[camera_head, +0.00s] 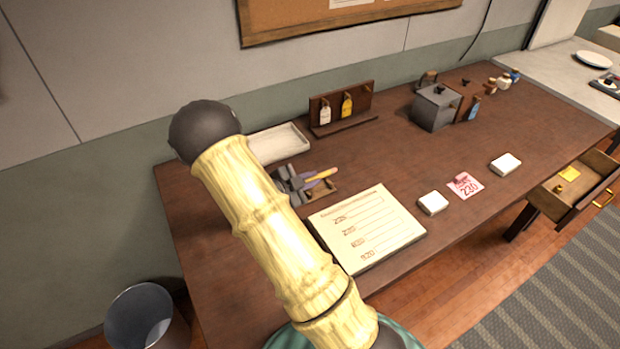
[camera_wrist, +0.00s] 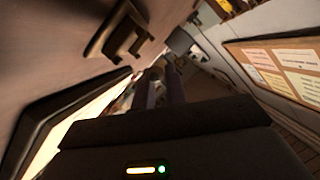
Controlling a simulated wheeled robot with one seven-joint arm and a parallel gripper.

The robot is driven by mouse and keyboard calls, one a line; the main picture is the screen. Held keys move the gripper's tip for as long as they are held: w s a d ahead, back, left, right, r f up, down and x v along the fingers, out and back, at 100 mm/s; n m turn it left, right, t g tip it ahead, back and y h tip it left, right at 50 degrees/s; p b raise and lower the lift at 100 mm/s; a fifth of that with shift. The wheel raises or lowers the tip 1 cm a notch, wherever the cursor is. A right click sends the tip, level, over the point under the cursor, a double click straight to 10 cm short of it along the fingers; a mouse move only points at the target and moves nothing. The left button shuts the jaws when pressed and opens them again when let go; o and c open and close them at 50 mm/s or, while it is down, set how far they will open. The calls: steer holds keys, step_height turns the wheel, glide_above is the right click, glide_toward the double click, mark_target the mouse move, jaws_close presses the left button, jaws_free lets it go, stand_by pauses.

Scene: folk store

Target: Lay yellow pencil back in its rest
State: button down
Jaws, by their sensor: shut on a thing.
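The yellow pencil (camera_head: 322,174) is in my gripper (camera_head: 296,183), which is shut on it just above the desk. The pencil's visible part points right and slightly away; its other end is hidden by the jaws. The small brown wooden rest (camera_head: 323,190) sits on the desk just below and right of the jaws. A purple stick, perhaps another pencil, lies by it. I cannot tell whether the yellow pencil touches the rest. In the dark wrist view my gripper's fingers (camera_wrist: 165,88) show end-on, and a notched brown piece, apparently the rest (camera_wrist: 120,35), is at upper left.
A white tray (camera_head: 280,143) is behind my arm. A price board (camera_head: 367,226) lies in front. White blocks (camera_head: 433,203), a pink tag (camera_head: 465,186), a tag stand (camera_head: 345,110) and a grey box (camera_head: 436,107) occupy the desk. A drawer (camera_head: 573,187) is open at right.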

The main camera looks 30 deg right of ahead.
mark_target(309, 194)
steer(key=shift+f+b, duration=0.75)
steer(key=shift+f, duration=0.45)
steer(key=shift+s+f, duration=0.1)
steer(key=shift+f, duration=0.2)
steer(key=shift+a+f, duration=0.1)
steer(key=c, duration=1.5)
jaws_free()
steer(key=shift+s, duration=0.1)
steer(key=shift+a+f, duration=0.1)
steer(key=shift+a, duration=0.15)
steer(key=shift+o, duration=0.7)
steer(key=v, duration=0.5)
steer(key=b+v, duration=0.1)
steer(key=v, duration=0.5)
steer(key=r+v, duration=0.1)
steer(key=v, duration=0.5)
steer(key=shift+w+d, duration=0.1)
steer(key=shift+w, duration=0.1)
steer(key=shift+w, duration=0.1)
